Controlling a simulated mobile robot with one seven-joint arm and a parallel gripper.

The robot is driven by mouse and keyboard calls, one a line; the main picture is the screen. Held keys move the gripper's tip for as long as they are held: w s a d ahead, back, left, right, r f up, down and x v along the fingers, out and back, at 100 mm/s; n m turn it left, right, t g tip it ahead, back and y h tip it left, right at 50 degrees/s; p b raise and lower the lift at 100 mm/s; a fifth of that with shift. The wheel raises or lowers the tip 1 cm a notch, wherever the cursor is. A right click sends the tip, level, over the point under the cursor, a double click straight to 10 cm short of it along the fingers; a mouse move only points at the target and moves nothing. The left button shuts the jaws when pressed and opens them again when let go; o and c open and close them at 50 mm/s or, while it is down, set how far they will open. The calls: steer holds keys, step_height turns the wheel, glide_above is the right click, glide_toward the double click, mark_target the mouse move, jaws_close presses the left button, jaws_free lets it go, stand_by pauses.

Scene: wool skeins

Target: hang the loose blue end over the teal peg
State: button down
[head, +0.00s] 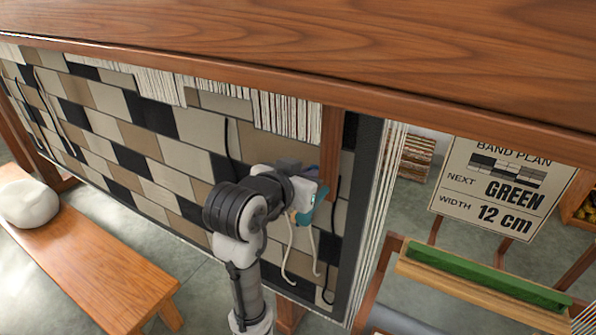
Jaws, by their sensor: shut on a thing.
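My gripper (308,203) is in front of the right part of the woven panel (205,130), close to the wooden post (332,150). It is shut, but its fingertips are small and partly hidden by my wrist. A teal patch (313,208) shows at the fingertips; I cannot tell whether it is the peg or part of my gripper. A cream yarn (287,262) hangs down from the fingertips, and a second cream strand (315,255) hangs just right of it. I see no clearly blue end, and no clear teal peg.
Dark yarn ends hang on the panel, one left of my arm (228,138) and one at right (329,270). A thick wooden beam (330,60) crosses above. A sign (503,190) and green bar (487,277) are right.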

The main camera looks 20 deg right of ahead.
steer(key=s+d+b, duration=0.5)
steer(key=s, duration=0.1)
steer(key=shift+s+f+b, duration=0.25)
steer(key=shift+f+b, duration=0.05)
steer(key=shift+b, duration=0.05)
step_height(320, 180, down, 6)
steer(key=b, duration=0.6)
steer(key=shift+s+d, duration=0.35)
steer(key=shift+s, duration=0.1)
